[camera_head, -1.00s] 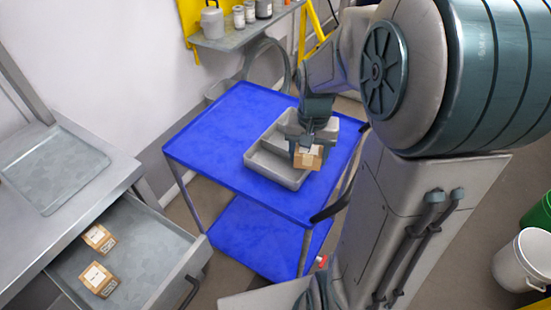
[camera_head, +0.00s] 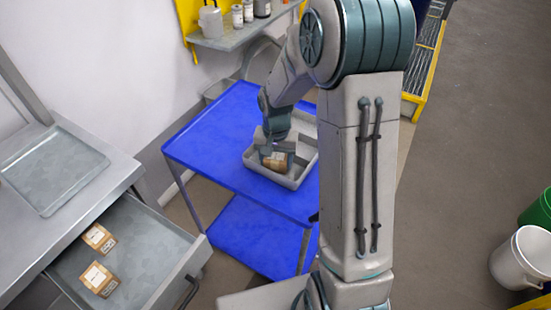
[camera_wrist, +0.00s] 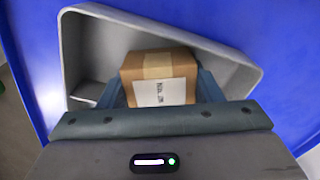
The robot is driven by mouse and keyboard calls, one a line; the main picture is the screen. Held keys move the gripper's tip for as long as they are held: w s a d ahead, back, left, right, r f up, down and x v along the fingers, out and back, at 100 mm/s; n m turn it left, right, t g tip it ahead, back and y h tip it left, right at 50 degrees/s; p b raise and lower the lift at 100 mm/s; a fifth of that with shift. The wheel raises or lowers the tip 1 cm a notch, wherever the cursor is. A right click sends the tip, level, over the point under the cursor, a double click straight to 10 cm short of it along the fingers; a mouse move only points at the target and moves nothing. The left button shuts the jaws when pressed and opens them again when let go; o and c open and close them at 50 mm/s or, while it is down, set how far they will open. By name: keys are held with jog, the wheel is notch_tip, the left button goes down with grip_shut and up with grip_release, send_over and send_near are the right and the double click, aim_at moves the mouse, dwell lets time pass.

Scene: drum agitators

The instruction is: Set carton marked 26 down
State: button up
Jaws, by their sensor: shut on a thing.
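My gripper (camera_head: 274,146) is shut on a small brown carton (camera_head: 277,162) with a white label. In the wrist view the carton (camera_wrist: 159,72) sits between my two blue-grey fingers, its label facing the camera; the print is too small to read surely. The carton is within the outline of a grey tray (camera_head: 292,184) on the blue cart. The tray's rim surrounds it in the wrist view (camera_wrist: 185,22). I cannot tell whether the carton touches the tray floor. My arm hides part of the tray's right side.
The blue cart top (camera_head: 215,135) is clear left of the tray. Two similar cartons (camera_head: 99,238) (camera_head: 98,279) lie in the open drawer (camera_head: 150,250) at lower left. A shelf (camera_head: 240,35) with containers stands behind. White (camera_head: 520,262) and green buckets are at far right.

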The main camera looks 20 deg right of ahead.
aim_at(276, 156)
jog(key=shift+f, duration=0.2)
jog(key=o, duration=1)
jog(key=shift+c, duration=0.2)
jog(key=shift+r, duration=0.1)
notch_tip(276, 156, up, 12)
jog(key=s+r+n+t, duration=0.1)
jog(key=s+r+n, duration=0.1)
jog(key=s, duration=0.7)
jog(key=s+r+n+t, duration=0.1)
jog(key=s+r+n, duration=0.1)
jog(key=s, duration=0.7)
jog(key=shift+s+r+n+t, duration=0.2)
jog(key=shift+r+n+t, duration=0.2)
jog(key=shift+r, duration=0.05)
